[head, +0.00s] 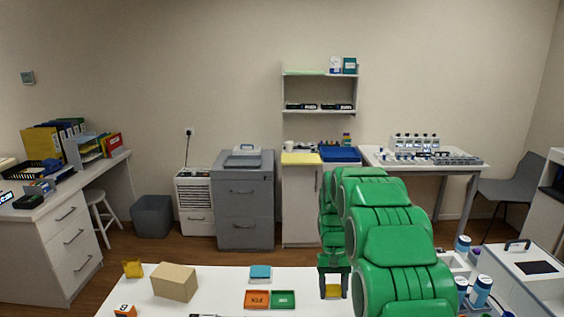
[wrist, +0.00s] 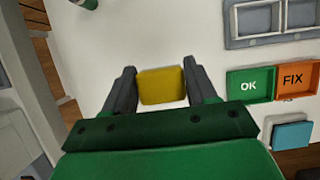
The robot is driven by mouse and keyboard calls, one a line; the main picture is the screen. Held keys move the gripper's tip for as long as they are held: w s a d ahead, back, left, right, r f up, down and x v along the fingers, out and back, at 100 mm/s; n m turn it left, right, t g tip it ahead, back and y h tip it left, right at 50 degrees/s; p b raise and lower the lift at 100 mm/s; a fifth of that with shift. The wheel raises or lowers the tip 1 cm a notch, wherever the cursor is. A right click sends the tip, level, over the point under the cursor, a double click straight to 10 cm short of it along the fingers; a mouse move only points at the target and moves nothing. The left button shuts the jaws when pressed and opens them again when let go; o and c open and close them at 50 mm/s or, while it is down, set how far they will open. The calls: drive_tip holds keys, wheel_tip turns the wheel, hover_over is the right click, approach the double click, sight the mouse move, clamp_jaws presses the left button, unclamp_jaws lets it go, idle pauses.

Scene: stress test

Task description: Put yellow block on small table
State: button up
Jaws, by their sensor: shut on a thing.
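A yellow block (wrist: 162,87) is between the two dark fingers of my gripper (wrist: 160,74) in the wrist view, and the gripper is shut on it. In the head view the block (head: 332,292) shows low between the fingers of my gripper (head: 333,288), in front of the white table (head: 220,280). I cannot tell whether the block touches the tabletop. A second yellow piece (head: 132,268) lies at the far left of this table. I cannot tell which table is the small table.
A tan box (head: 174,282), a blue piece (head: 260,272), an orange FIX tray (head: 257,299) and a green OK tray (head: 283,299) are on the white table. A grey compartment tray (wrist: 268,42) shows in the wrist view. A white side table (head: 425,165) holding vials stands at the back wall.

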drive_tip(key=s+a+r+n+t+h, duration=0.25)
drive_tip(key=a+n, duration=0.35)
drive_tip(key=a, duration=0.3)
drive_tip(key=s+a+r+n+t+h, duration=0.1)
drive_tip(key=s+a+n, duration=0.2)
drive_tip(key=a+n, duration=0.45)
drive_tip(key=s+a+r+n+t+h, duration=0.1)
drive_tip(key=s+a+r+n, duration=0.3)
drive_tip(key=a, duration=0.6)
hover_over(232, 306)
drive_tip(key=a, duration=0.2)
drive_tip(key=shift+n, duration=0.25)
drive_tip(key=shift+d+f, duration=0.15)
drive_tip(key=shift+f, duration=2.85)
drive_tip(key=shift+d+f, duration=0.1)
drive_tip(key=shift+f, duration=4.45)
drive_tip(key=shift+f, duration=0.1)
drive_tip(key=o, duration=0.8)
